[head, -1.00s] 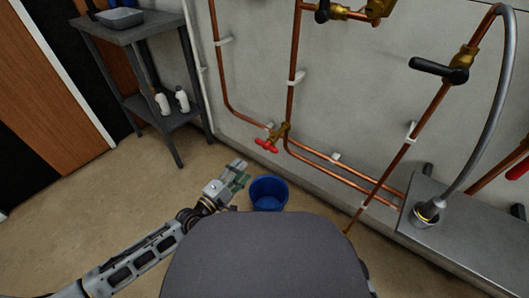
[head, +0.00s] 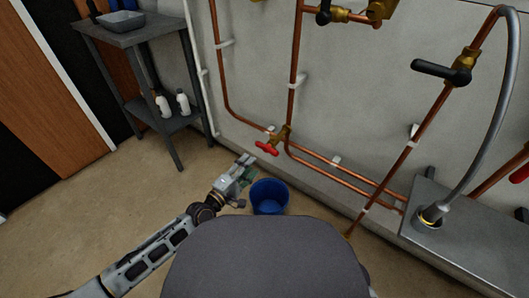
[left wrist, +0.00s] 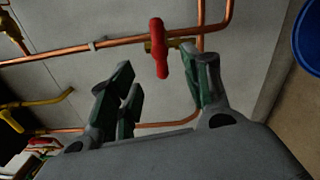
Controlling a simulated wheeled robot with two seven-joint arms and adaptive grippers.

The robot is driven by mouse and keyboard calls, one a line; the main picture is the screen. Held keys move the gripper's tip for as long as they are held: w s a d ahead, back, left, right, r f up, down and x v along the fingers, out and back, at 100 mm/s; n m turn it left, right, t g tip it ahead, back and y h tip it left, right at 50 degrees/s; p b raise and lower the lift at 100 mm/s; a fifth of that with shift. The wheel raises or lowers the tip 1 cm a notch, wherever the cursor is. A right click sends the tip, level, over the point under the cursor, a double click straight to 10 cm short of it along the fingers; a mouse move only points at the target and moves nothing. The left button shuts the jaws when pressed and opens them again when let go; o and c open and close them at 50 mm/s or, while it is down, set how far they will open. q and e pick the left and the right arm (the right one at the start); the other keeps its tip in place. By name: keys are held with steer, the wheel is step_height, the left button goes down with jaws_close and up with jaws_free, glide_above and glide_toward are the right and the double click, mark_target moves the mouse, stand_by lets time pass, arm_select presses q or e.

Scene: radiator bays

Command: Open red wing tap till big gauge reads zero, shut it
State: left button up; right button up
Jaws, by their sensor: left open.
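The red wing tap (head: 267,149) sits on a brass fitting low on the copper pipes, near the foot of the wall. In the left wrist view the red tap (left wrist: 159,47) stands ahead of the fingertips, between the two finger lines, apart from them. My left gripper (head: 246,168) is open and empty, just below and left of the tap in the head view; its green-padded fingers (left wrist: 160,85) show in the wrist view. My right gripper is not in view. I see no big gauge in either view.
A blue bucket (head: 269,197) stands on the floor right of my left gripper. A grey shelf (head: 135,37) with white bottles stands at the left wall. A black lever valve (head: 441,72) and a hose (head: 505,100) are at the right, above a metal box (head: 460,228).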

mark_target(265, 151)
arm_select(q)
steer(key=shift+b+x, duration=0.95)
steer(key=shift+x, duration=3.9)
steer(key=c, duration=1)
steer(key=shift+c, duration=0.2)
